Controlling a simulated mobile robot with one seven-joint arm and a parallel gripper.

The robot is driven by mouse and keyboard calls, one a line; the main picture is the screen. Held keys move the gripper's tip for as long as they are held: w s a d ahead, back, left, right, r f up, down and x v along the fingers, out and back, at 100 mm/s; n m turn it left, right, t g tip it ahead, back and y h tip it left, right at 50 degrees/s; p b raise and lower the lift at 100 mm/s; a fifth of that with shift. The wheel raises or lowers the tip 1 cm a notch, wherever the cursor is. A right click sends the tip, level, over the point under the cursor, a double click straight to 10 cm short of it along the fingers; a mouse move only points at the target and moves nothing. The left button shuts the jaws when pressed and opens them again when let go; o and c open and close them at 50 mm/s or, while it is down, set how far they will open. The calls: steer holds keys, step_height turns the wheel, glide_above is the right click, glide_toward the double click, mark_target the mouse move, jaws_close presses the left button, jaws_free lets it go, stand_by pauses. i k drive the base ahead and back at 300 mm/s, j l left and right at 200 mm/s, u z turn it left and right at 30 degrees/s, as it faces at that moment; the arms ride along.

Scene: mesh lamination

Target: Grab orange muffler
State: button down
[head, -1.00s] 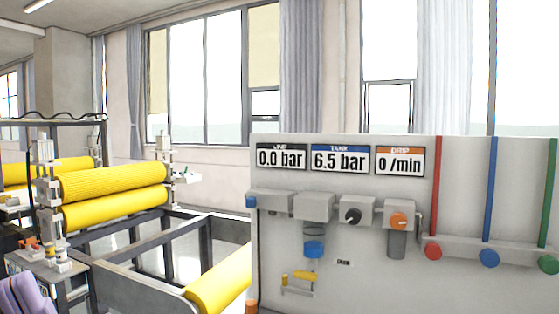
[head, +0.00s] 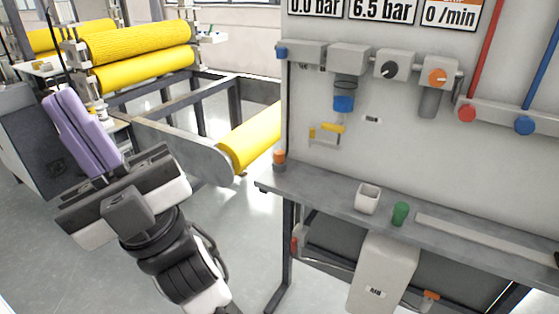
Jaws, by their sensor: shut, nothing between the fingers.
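A small orange and dark grey piece (head: 279,158), which looks like the orange muffler, is at the left end of the grey shelf (head: 330,190), by the panel's lower left edge. I cannot tell whether it stands free or is fixed there. My gripper (head: 62,100), with purple fingers, is at the left of the head view, well to the left of the orange piece and apart from it. Its fingers are together, with nothing between them.
A white cup (head: 367,198) and a green cylinder (head: 400,213) stand on the shelf. The panel (head: 470,160) carries an orange knob (head: 437,76). A yellow roller (head: 250,138) and its frame lie behind the gap between gripper and shelf. A white tank (head: 382,272) is below.

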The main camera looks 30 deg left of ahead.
mark_target(278, 155)
steer(key=i, duration=0.5)
steer(key=i+l+u, duration=0.1)
steer(key=i, duration=0.4)
